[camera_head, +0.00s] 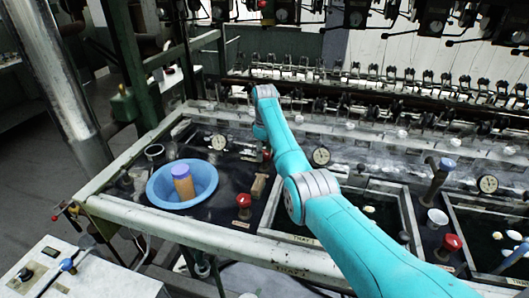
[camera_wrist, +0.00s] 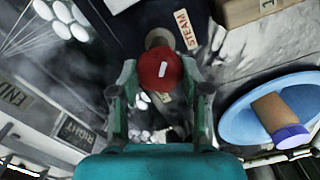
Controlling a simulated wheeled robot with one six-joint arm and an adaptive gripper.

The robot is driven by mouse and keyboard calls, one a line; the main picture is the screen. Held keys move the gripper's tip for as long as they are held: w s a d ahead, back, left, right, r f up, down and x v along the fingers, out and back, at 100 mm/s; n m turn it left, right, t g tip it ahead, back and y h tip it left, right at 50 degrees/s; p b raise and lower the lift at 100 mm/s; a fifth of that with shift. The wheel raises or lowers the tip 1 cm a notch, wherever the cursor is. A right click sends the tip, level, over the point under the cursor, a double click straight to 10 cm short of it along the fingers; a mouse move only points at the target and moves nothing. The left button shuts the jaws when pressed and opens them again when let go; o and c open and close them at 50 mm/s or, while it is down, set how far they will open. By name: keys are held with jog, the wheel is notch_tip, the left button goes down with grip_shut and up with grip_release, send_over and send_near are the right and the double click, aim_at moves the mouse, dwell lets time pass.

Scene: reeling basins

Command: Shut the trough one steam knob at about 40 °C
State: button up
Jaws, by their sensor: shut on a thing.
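A red steam knob (camera_wrist: 160,70) with a white mark on its top sits between the two fingers of my gripper (camera_wrist: 160,82) in the wrist view, beside a "STEAM" label (camera_wrist: 185,30). My gripper is shut on this knob. In the head view my teal arm reaches over the troughs to the back of the bench, and its own links largely hide the gripper and knob there. Round dials (camera_head: 320,156) and (camera_head: 218,142) stand near the arm on its right and left. Their readings are too small to tell.
A blue basin (camera_head: 155,187) holding a tan bottle (camera_head: 183,187) with a purple cap stands left of my arm. A wooden block (camera_head: 258,187) and another red knob (camera_head: 243,200) are close by. Reeling machinery lines the back.

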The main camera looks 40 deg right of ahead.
aim_at(265, 152)
jog(key=shift+m, duration=0.7)
jog(key=o, duration=1.1)
jog(key=shift+o, duration=0.2)
jog(key=shift+r, duration=0.1)
notch_tip(265, 152, up, 12)
